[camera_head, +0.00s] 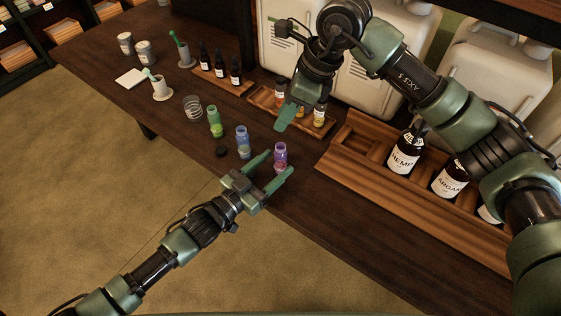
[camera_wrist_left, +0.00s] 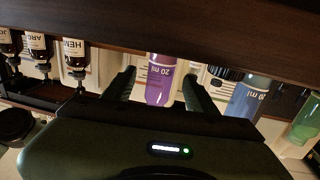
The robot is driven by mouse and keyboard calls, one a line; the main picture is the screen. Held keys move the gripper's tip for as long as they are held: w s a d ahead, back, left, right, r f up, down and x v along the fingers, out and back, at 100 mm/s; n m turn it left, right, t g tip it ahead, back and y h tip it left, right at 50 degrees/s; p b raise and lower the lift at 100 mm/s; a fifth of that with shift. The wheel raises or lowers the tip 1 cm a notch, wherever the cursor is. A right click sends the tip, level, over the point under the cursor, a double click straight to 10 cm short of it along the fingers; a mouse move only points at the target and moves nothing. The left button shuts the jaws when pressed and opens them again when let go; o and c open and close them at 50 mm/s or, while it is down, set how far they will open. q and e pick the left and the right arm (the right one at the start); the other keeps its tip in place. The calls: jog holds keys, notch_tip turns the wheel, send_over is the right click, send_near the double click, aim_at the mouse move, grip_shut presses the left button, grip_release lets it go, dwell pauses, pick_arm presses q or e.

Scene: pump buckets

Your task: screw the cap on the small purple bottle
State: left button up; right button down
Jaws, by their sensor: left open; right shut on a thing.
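The small purple bottle (camera_head: 280,152) stands upright near the table's front edge, its top seemingly uncapped. My left gripper (camera_head: 281,164) is open at it, one finger on each side. In the left wrist view the purple bottle (camera_wrist_left: 160,82) shows upside down between the open fingers, with gaps at both sides. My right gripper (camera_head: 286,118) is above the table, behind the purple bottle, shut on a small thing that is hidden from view. A black cap (camera_head: 221,151) lies on the table beside the blue bottle (camera_head: 242,141).
A green bottle (camera_head: 215,122) and a clear glass jar (camera_head: 192,108) stand farther left. A wooden tray (camera_head: 262,95) with small bottles lies behind. A wooden rack (camera_head: 345,163) with dark labelled bottles is at the right. The table's front edge is close to the purple bottle.

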pick_arm(q)
jog(key=shift+x, duration=1.45)
grip_shut()
dwell(0.4)
